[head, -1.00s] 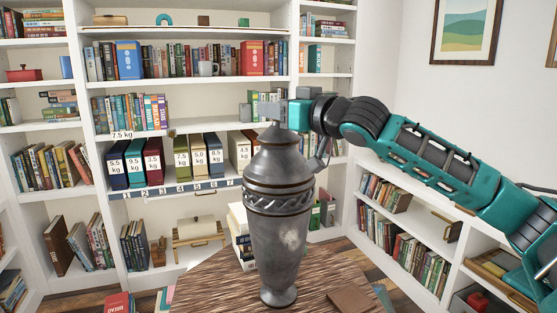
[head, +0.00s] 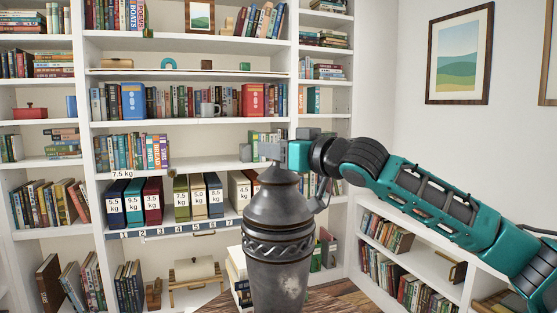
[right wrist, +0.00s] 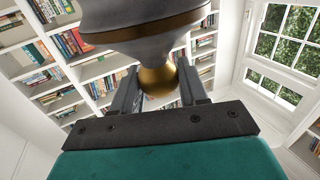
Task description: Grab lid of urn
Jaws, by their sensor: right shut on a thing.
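A dark metal urn (head: 278,265) with a patterned band stands upright in the middle of the head view, its foot below the picture edge. Its cone-shaped lid (head: 278,174) sits on top, with no gap to be seen. The lid (right wrist: 145,18) fills the top of the right wrist view, with a gold band and a round gold knob (right wrist: 158,80). My right gripper (head: 268,148) is at the lid's top, shut on the knob, which its fingers hide in the head view. My left gripper is not in view.
Tall white shelves with books, binders (head: 153,201) and small objects stand behind the urn. A lower bookcase (head: 410,260) runs along the right wall beneath my right arm. Only a strip of the wooden surface (head: 215,303) shows beside the urn.

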